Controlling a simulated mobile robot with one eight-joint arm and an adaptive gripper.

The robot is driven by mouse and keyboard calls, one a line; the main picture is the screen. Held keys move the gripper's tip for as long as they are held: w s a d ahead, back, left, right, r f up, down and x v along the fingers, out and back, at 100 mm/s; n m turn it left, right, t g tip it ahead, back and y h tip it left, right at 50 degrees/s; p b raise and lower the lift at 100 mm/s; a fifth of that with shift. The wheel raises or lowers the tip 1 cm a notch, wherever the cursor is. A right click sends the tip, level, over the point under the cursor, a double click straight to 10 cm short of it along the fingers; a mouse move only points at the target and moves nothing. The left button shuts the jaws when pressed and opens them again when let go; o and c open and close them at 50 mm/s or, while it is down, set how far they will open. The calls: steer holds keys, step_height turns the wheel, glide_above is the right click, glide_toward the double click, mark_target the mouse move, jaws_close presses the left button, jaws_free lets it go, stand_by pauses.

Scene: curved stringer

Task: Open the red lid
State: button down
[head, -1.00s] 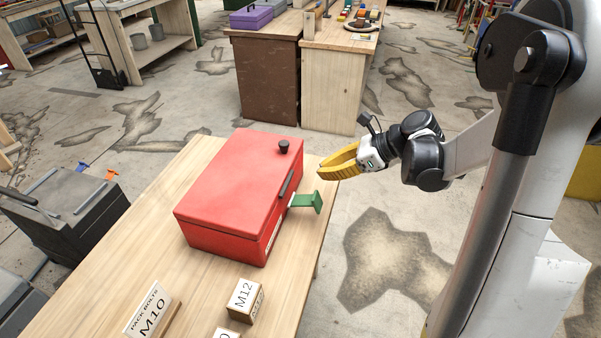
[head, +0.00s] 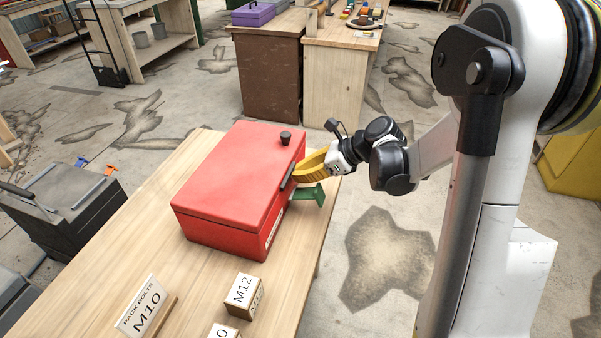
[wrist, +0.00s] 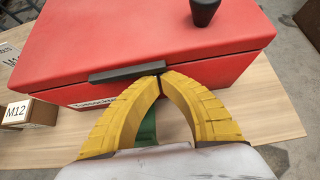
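The red box with its red lid (head: 240,170) stands on the wooden bench, and the lid is down. A black bar handle (head: 289,176) runs along the lid's front edge; it also shows in the wrist view (wrist: 122,73). A black knob (head: 285,138) stands on the lid's top. My gripper (head: 297,182) has yellow fingers, at the box's front side. In the wrist view its tips (wrist: 160,77) come together at the right end of the handle, looking shut with nothing visible between them. I cannot tell whether they touch the handle.
A green bracket-like part (head: 308,194) juts from the box's front, below my fingers. An M12 block (head: 244,290) and an M10 sign (head: 146,308) stand on the bench (head: 190,275). Bare wood lies around the box. Another bench stands behind.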

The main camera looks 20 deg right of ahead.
steer(key=w+a+r+g+h+p, duration=0.2)
steer(key=a+r+h+p, duration=0.1)
steer(key=r+p, duration=0.35)
steer(key=w+a+r+g+h+p, duration=0.2)
steer(key=r+h+p, duration=0.1)
steer(key=r+p, duration=0.35)
steer(key=w+a+r+g+h+p, duration=0.2)
steer(key=a+r+h+p, duration=0.1)
steer(key=r+p, duration=0.4)
steer(key=w+a+r+p, duration=0.2)
steer(key=w+a+r, duration=0.3)
steer(key=a, duration=0.3)
steer(key=shift+w+a+y, duration=0.25)
steer(key=shift+w+y, duration=0.05)
steer(key=shift+w, duration=0.2)
steer(key=shift+r, duration=0.1)
steer(key=shift+r, duration=0.1)
